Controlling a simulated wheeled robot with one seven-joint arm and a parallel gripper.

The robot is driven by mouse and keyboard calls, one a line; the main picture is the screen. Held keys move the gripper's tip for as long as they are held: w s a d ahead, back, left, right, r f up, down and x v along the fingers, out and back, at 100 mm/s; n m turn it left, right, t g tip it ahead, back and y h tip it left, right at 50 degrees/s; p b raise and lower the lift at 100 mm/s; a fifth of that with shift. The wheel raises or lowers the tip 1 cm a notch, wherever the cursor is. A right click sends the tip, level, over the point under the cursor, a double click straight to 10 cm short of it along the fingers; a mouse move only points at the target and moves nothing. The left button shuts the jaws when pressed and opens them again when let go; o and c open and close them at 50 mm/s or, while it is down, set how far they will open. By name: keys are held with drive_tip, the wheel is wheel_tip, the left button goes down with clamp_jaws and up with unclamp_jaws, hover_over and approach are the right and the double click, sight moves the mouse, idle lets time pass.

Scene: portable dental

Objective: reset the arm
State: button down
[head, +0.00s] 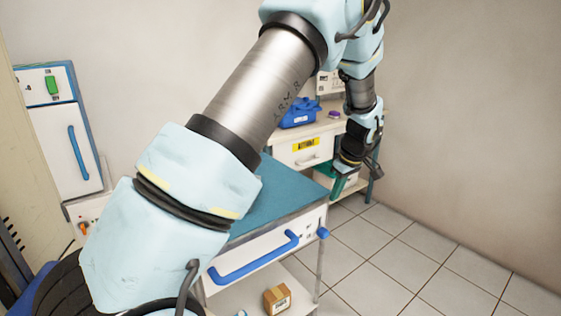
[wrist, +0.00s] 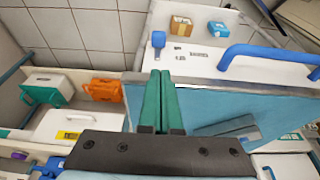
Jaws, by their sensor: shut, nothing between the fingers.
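My arm reaches across the head view from the lower left to the upper right, and its far end hangs down. My gripper (head: 337,190) is in front of the far table, near the cart's right back corner, and points down and to the left. In the wrist view its two green fingers (wrist: 161,74) lie side by side, closed with nothing between them. The cart's teal top (head: 284,190) lies below and left of the gripper in the head view. My arm hides part of the cart and the back wall.
The cart has a white drawer with a blue handle (head: 252,260) and a lower shelf with a cardboard box (head: 277,298). A far table holds a blue case (head: 299,113). A white cabinet (head: 66,135) stands left. Tiled floor (head: 430,255) at right is clear.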

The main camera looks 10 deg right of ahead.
drive_tip(key=s+a+r+m+g+p, duration=0.1)
drive_tip(key=a+r, duration=0.2)
drive_tip(key=a, duration=0.6)
drive_tip(key=a+r+m+p, duration=0.1)
drive_tip(key=a+r, duration=0.3)
drive_tip(key=a, duration=0.5)
drive_tip(key=s+a+r+m, duration=0.2)
drive_tip(key=s+a, duration=0.4)
drive_tip(key=a, duration=0.2)
drive_tip(key=s+a+r+m+h+p, duration=0.1)
drive_tip(key=s+a+m, duration=0.1)
drive_tip(key=s+a, duration=0.5)
drive_tip(key=shift+s+a+r+h, duration=0.2)
drive_tip(key=shift+a+r+h, duration=0.15)
drive_tip(key=shift+a, duration=0.4)
